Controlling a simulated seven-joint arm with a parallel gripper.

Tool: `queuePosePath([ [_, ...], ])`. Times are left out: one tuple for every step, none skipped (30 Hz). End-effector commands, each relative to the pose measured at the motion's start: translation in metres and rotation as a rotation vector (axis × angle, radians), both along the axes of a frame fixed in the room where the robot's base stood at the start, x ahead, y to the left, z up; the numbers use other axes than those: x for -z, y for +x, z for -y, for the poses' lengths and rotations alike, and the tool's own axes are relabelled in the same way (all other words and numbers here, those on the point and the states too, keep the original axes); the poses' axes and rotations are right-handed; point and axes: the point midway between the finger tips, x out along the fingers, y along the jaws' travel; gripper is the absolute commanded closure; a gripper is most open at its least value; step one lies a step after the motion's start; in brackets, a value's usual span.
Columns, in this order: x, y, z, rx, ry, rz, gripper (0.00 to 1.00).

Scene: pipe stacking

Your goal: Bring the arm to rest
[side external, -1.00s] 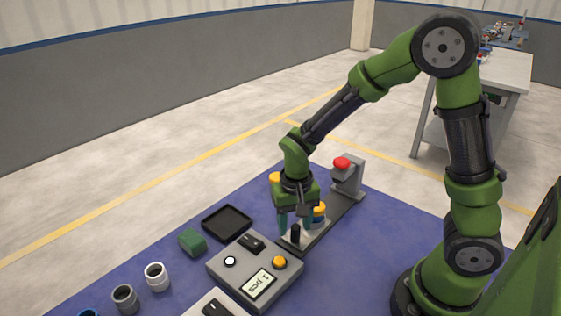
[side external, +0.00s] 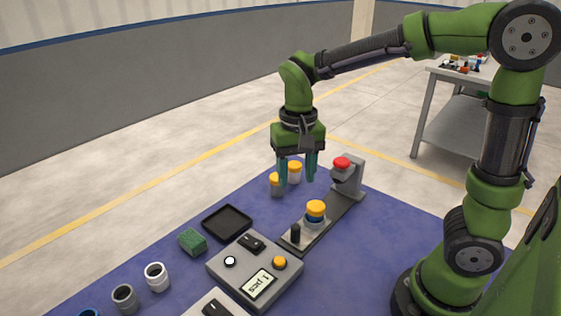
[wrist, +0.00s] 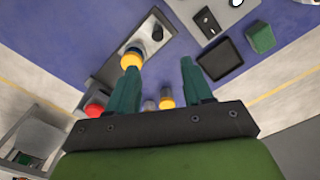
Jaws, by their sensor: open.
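My gripper (side external: 297,168) is raised above the blue table mat, pointing down. Its two teal fingers are apart with nothing between them. It also shows open in the wrist view (wrist: 160,92). Below and to its right, a pipe piece with an orange top (side external: 316,211) stands upright on the grey rail fixture (side external: 338,215). The same orange-topped piece shows in the wrist view (wrist: 131,58), past the left fingertip. The gripper is clear of it.
Two more orange-topped pieces stand behind the gripper, one partly hidden by a finger (side external: 295,171). A red-topped grey post (side external: 347,174) stands at the rail's far end. A black tray (side external: 227,222), a green block (side external: 192,241), a grey control box (side external: 240,270) and white (side external: 157,277) and grey (side external: 124,298) pipe pieces lie left and front.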

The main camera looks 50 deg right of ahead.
Motion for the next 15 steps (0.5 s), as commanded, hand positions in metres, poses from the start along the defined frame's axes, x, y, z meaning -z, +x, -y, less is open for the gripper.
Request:
queuePosePath([
  [0.0,0.0,0.0,0.0,0.0,0.0,0.49],
  [0.0,0.0,0.0,-0.001,0.0,0.0,0.49],
  [0.0,0.001,0.0,-0.009,-0.001,0.003,0.49],
  [0.0,0.002,0.0,-0.021,0.001,0.01,0.49],
  [0.003,0.002,-0.001,-0.038,0.004,0.014,0.49],
  [0.007,-0.001,-0.004,-0.072,0.014,0.02,0.49],
  [0.007,-0.005,-0.007,-0.099,0.029,0.038,0.49],
  [0.005,-0.009,-0.008,-0.12,0.043,0.061,0.49],
  [0.002,-0.014,-0.009,-0.144,0.061,0.095,0.49],
  [-0.001,-0.019,-0.01,-0.163,0.075,0.123,0.49],
  [-0.004,-0.024,-0.01,-0.18,0.089,0.155,0.49],
  [-0.009,-0.031,-0.011,-0.201,0.105,0.203,0.49],
  [-0.013,-0.037,-0.011,-0.216,0.116,0.24,0.49],
  [-0.017,-0.043,-0.011,-0.227,0.125,0.279,0.49],
  [-0.022,-0.051,-0.011,-0.242,0.132,0.331,0.49],
])
